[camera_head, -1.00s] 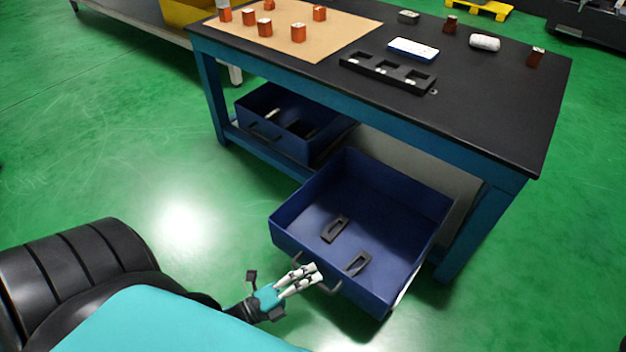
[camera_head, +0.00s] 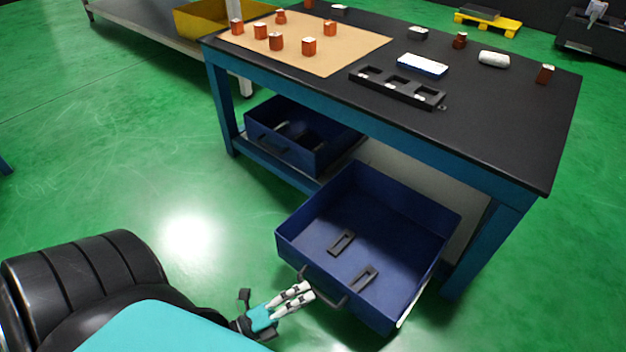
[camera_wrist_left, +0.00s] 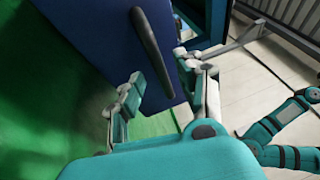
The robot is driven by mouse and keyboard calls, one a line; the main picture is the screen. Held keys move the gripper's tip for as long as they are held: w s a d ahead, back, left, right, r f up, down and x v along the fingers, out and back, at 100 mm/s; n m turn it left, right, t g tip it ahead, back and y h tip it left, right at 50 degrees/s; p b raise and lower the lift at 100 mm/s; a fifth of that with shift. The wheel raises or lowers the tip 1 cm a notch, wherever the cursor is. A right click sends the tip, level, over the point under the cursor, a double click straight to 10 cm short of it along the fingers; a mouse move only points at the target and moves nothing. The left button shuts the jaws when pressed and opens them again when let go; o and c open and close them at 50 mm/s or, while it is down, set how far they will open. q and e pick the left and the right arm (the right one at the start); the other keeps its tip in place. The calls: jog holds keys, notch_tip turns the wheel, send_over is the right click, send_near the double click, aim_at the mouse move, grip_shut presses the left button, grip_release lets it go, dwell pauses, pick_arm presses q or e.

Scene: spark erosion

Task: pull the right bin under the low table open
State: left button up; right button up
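The right bin (camera_head: 345,285) is a blue open-topped box standing far out from under the low table (camera_head: 480,120). Two dark parts lie on its floor. Its dark bar handle (camera_head: 325,291) is on the front wall and also shows in the left wrist view (camera_wrist_left: 154,50). My left gripper (camera_head: 309,291) is at the left part of this handle. In the left wrist view its fingers (camera_wrist_left: 158,68) are spread apart, with the handle beyond and between them. They do not look closed on it. My right gripper is not in view.
A second blue bin (camera_head: 300,140) sits on the table's lower shelf at the left. Orange parts stand on a tan mat (camera_head: 350,42), and a black tray (camera_head: 397,88) lies on the tabletop. Green floor is clear left of the bins.

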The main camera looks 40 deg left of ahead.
pick_arm(q)
jog(key=v, duration=0.9)
